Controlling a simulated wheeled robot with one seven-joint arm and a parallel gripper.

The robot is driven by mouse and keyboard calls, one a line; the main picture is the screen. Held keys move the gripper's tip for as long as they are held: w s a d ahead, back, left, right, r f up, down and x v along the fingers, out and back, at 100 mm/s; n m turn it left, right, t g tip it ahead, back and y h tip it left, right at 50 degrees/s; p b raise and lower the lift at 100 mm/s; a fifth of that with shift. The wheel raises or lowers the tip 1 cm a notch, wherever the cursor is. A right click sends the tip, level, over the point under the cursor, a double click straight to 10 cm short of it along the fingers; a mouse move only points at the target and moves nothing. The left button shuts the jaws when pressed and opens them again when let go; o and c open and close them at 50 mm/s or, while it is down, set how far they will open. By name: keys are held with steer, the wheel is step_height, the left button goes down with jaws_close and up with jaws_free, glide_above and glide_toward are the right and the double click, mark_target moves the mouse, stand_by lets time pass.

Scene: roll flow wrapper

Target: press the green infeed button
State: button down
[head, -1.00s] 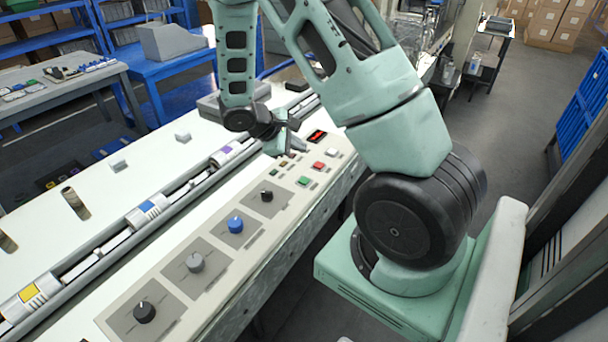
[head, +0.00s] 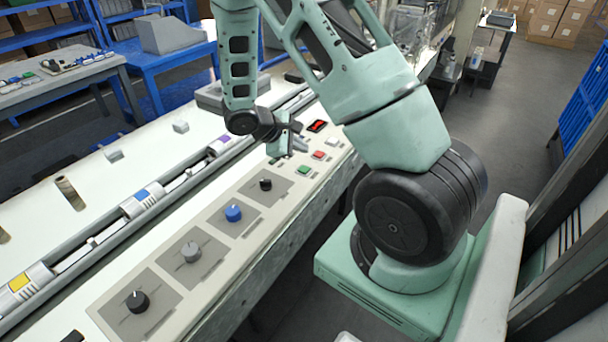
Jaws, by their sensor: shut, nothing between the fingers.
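A green button (head: 303,170) sits on the grey control panel (head: 262,225), nearest in a short row with a red button (head: 318,155) and a white button (head: 332,141). I cannot read its label. My gripper (head: 299,149) hangs over the panel, just beyond the green button and left of the red one in the picture.
Black, blue (head: 233,213) and grey knobs line the near panel. A conveyor (head: 165,192) with wrapped rolls runs along the left.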

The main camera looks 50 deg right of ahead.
mark_target(300, 170)
steer(key=shift+f+b, duration=1.35)
steer(key=shift+f, duration=0.7)
steer(key=shift+f, duration=0.1)
steer(key=shift+f+b, duration=0.3)
steer(key=shift+b, duration=0.15)
